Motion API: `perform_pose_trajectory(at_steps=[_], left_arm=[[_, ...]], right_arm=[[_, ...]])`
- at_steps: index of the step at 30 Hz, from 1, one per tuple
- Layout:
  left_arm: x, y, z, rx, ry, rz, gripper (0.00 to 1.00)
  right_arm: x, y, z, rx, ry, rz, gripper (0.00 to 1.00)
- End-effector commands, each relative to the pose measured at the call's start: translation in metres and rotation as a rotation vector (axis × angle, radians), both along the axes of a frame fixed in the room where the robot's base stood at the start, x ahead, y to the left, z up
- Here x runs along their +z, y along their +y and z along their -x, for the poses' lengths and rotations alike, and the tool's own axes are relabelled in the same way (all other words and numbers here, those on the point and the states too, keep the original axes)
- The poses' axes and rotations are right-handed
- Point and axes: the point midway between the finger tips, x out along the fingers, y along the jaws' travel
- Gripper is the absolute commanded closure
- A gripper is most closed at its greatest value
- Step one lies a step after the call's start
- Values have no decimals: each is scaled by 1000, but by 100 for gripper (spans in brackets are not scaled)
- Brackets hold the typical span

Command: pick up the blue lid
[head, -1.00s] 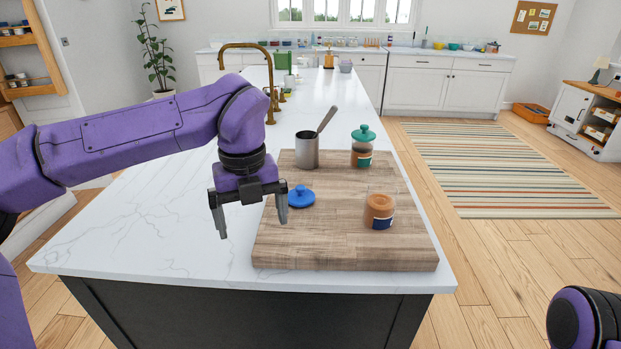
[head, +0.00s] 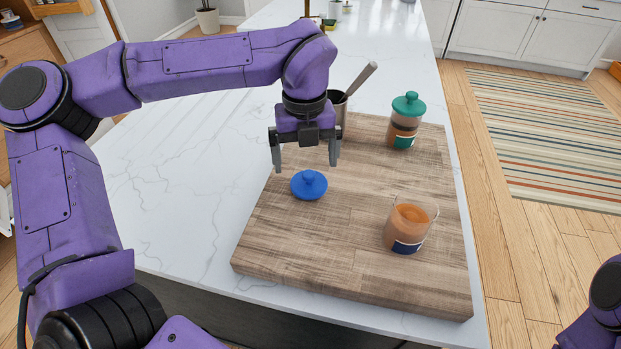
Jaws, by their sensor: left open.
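The blue lid (head: 309,185) lies on the wooden board (head: 330,259), near its left edge, with its round knob up. My left gripper (head: 306,164) is open and empty above the lid, its two fingers pointing down and set wider than the lid. The fingers appear apart from the lid; the exact height gap is hard to tell. A glass jar without a lid (head: 410,226), with orange-brown contents and a dark blue label, stands to the right on the board. My right arm shows only at the lower right edge; its gripper is out of view.
A jar with a green lid (head: 406,120) stands at the back of the board. A metal cup with a utensil (head: 341,108) stands behind my left gripper, partly hidden. The white countertop (head: 190,200) left of the board is clear.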

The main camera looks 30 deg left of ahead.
Motion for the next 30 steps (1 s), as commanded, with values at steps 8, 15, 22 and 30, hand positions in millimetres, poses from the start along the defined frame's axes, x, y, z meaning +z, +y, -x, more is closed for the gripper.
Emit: perform_pose_trajectory(at_steps=[8, 15, 22, 30], left_arm=[[-43, -6, 1, 0, 4, 1, 0], [-56, -6, 0, 0, -1, 1, 0], [-56, -6, 0, 0, 0, 0, 47], [-55, -6, 0, 0, -1, 1, 47]], right_arm=[[14, 0, 0, 0, -1, 1, 0], [14, 0, 0, 0, -1, 1, 0], [14, 0, 0, 0, -1, 1, 0], [14, 0, 0, 0, -1, 1, 0]])
